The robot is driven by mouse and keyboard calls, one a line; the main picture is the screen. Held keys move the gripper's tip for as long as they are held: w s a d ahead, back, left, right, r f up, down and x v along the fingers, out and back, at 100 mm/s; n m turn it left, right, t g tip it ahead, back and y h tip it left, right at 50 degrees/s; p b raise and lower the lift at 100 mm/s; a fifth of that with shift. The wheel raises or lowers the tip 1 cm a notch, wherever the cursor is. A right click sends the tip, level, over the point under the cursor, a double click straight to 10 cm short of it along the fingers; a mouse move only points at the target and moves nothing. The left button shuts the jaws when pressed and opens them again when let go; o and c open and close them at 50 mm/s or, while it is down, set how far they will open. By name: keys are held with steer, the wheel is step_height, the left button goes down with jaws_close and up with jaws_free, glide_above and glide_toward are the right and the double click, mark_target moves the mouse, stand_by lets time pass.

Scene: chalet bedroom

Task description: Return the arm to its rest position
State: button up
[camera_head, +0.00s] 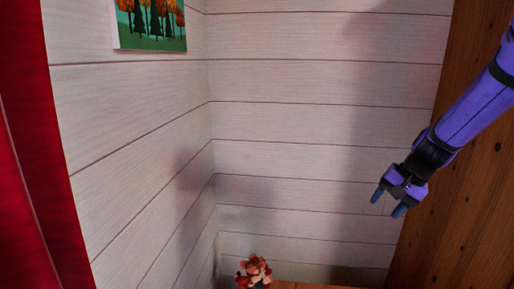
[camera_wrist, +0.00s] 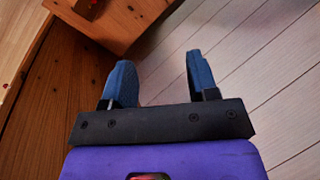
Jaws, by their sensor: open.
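My gripper (camera_head: 388,202) is at the right of the head view, at the end of my purple arm, which reaches in from the right edge and slants down to the left. Its two blue fingers are apart with nothing between them. In the wrist view my gripper (camera_wrist: 158,82) also shows open and empty, with pale planks and some brown wood beyond the fingers.
A white plank wall (camera_head: 300,120) fills the middle. A brown wooden panel (camera_head: 470,220) is behind my arm. A red curtain (camera_head: 30,150) hangs at left, a picture (camera_head: 150,25) above. Orange flowers (camera_head: 254,270) stand at the bottom. A wooden piece (camera_wrist: 120,22) tops the wrist view.

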steer(key=s+r+n+t+h, duration=0.1)
steer(key=s+r+n, duration=0.1)
steer(key=s+r, duration=0.3)
steer(key=s+a+r+n+t+h, duration=0.1)
steer(key=s+r, duration=0.4)
steer(key=s, duration=0.6)
steer(key=s+a+r+n+h, duration=0.1)
steer(key=s+r+n, duration=0.3)
steer(key=s, duration=0.5)
steer(key=shift+a+r+t+h, duration=0.25)
steer(key=shift+r+t+h, duration=0.2)
steer(key=shift+r, duration=0.45)
